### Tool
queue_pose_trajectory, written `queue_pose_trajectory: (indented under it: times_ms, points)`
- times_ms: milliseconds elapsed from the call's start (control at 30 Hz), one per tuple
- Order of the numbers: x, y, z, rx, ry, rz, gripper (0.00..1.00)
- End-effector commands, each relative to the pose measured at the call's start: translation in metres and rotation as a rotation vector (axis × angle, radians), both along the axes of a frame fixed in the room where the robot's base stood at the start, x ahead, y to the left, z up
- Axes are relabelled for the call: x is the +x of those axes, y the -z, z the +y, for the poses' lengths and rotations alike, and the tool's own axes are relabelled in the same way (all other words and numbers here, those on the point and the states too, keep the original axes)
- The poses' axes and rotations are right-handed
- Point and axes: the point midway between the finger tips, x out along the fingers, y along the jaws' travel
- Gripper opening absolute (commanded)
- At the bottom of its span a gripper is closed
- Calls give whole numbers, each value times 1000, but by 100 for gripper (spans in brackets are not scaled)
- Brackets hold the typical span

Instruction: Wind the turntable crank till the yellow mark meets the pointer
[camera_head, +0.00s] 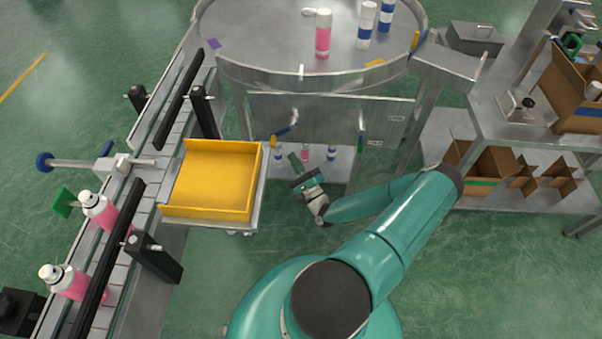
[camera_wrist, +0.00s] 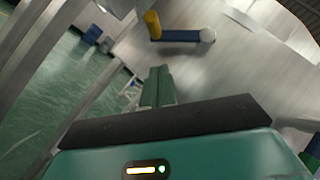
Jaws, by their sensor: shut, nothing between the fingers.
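The round metal turntable (camera_head: 270,40) is at the top of the head view. A yellow-orange mark (camera_head: 374,63) lies near its front right edge, and a small pale upright piece, perhaps the pointer (camera_head: 301,72), stands at the front rim, left of the mark and apart from it. Below, on the metal front panel, is a crank with a blue arm (camera_head: 284,131) and yellow handle (camera_head: 274,141). In the wrist view the yellow handle (camera_wrist: 152,25) points up-left of its hub. My gripper (camera_head: 293,157) is shut and empty, below and apart from the handle; its fingers show in the wrist view (camera_wrist: 158,86).
A second crank with a green handle (camera_head: 360,145) is right on the panel. Pink and blue-banded cans stand on the turntable. A yellow tray (camera_head: 215,178) and a conveyor with pink cans are left. A shelf with cardboard boxes (camera_head: 480,161) is right. A purple mark (camera_head: 213,43) is far left.

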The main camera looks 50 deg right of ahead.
Motion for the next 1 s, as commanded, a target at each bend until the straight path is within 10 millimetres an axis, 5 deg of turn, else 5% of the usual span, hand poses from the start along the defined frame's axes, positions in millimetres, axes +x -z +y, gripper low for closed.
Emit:
queue_pose_trajectory:
  times_ms: [300, 1000]
  points:
    - [35, -28, 13, 1, 0, -1, 0]
    - [42, -34, 18, 0, -1, 1, 0]
